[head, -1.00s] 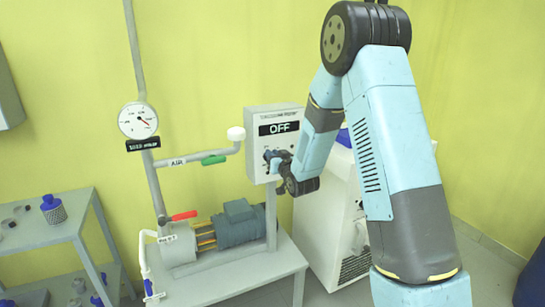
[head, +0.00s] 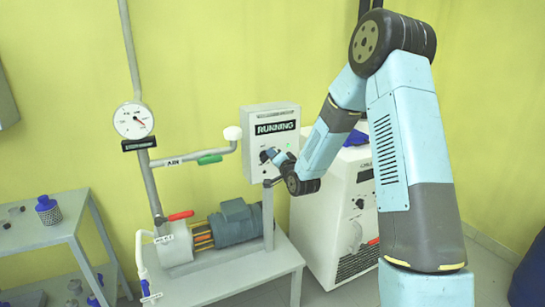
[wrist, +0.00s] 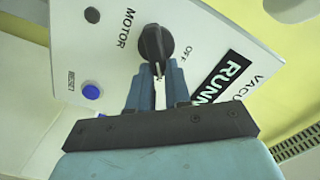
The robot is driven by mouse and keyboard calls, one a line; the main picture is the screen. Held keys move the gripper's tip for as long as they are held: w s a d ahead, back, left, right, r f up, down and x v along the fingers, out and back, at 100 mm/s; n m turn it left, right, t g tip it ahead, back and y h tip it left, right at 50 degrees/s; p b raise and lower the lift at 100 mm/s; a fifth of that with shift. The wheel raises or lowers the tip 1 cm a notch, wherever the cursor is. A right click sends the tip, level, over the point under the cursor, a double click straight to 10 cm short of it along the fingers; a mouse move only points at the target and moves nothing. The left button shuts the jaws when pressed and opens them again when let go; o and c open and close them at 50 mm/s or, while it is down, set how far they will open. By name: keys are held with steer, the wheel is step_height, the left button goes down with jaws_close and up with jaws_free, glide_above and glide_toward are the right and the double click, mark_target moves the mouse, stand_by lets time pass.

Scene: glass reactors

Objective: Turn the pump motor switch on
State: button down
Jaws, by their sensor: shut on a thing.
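The grey control box (head: 254,120) hangs above the pump, and its display (head: 276,128) reads RUNNING. In the wrist view, the black motor switch knob (wrist: 155,40) sits on the panel between the words MOTOR and OFF. My gripper (wrist: 158,72) is shut on the lower part of the knob, with a blue finger on each side. In the head view, my gripper (head: 272,157) is at the panel front, and the knob is mostly hidden behind it.
A blue button (wrist: 91,91) and a dark round spot (wrist: 91,15) are on the panel. The pump motor (head: 234,222) stands on a table below. A red-handled valve (head: 180,215), green-handled valve (head: 210,159) and gauge (head: 133,120) are left. A white cabinet (head: 325,222) stands right.

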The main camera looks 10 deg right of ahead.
steer(key=shift+d+f+m, duration=0.2)
steer(key=shift+d+m, duration=0.1)
steer(key=shift+m, duration=0.3)
steer(key=c, duration=1.1)
jaws_free()
steer(key=shift+o, duration=0.2)
steer(key=shift+a, duration=0.1)
steer(key=v, duration=1.3)
steer(key=shift+s, duration=0.35)
